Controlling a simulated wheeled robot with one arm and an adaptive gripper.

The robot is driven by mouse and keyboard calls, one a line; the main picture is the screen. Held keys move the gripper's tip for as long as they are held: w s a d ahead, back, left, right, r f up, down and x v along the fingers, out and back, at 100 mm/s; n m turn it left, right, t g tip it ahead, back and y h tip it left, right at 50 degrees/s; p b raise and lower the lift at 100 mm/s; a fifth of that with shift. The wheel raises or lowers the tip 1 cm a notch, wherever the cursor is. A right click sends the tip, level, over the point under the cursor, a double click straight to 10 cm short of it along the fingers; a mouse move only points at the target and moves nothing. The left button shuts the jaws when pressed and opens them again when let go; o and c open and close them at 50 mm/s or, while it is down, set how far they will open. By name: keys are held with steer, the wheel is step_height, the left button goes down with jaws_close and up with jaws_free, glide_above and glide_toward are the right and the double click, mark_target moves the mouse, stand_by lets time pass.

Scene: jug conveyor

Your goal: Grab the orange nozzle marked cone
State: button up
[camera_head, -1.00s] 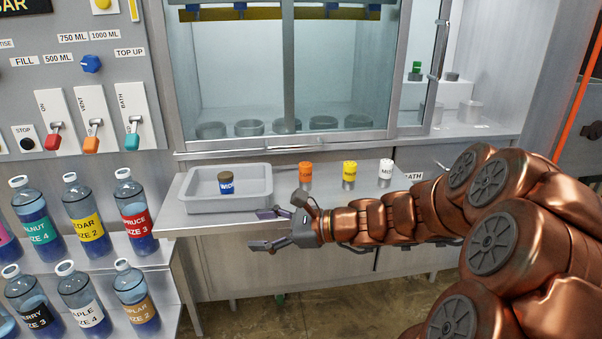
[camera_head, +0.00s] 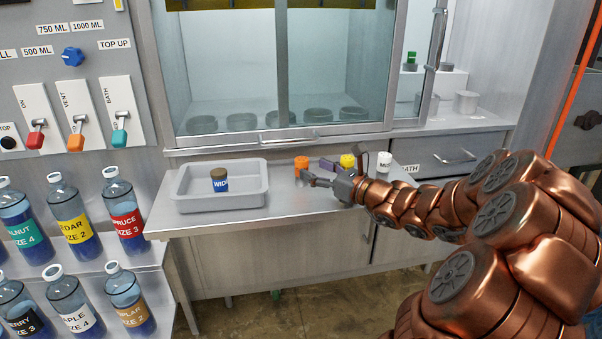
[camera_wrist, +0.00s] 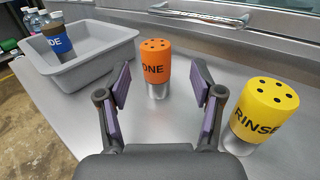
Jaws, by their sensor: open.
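The orange nozzle (camera_wrist: 156,62) stands upright on the metal counter, with dark holes in its top, a silver lower part and the letters "ONE" showing. In the head view the orange nozzle (camera_head: 302,163) is partly behind my gripper (camera_head: 316,173). In the wrist view my gripper (camera_wrist: 160,90) is open and empty. Its purple-padded fingers stand on either side of the orange nozzle in the picture, with the nozzle beyond them.
A yellow nozzle marked RINSE (camera_wrist: 264,110) stands close to the right finger. A white nozzle (camera_head: 384,160) stands further right. A grey tray (camera_head: 262,190) at left holds a blue-labelled nozzle (camera_head: 220,182). The counter (camera_head: 250,222) in front is clear.

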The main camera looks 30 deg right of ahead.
mark_target(307, 168)
steer(key=x, duration=0.3)
steer(key=shift+w+a+f+b, duration=0.1)
steer(key=shift+w+a+b, duration=0.05)
steer(key=shift+a+b, duration=0.2)
steer(key=shift+w+a, duration=0.1)
steer(key=shift+w, duration=0.6)
steer(key=shift+c, duration=0.3)
jaws_close()
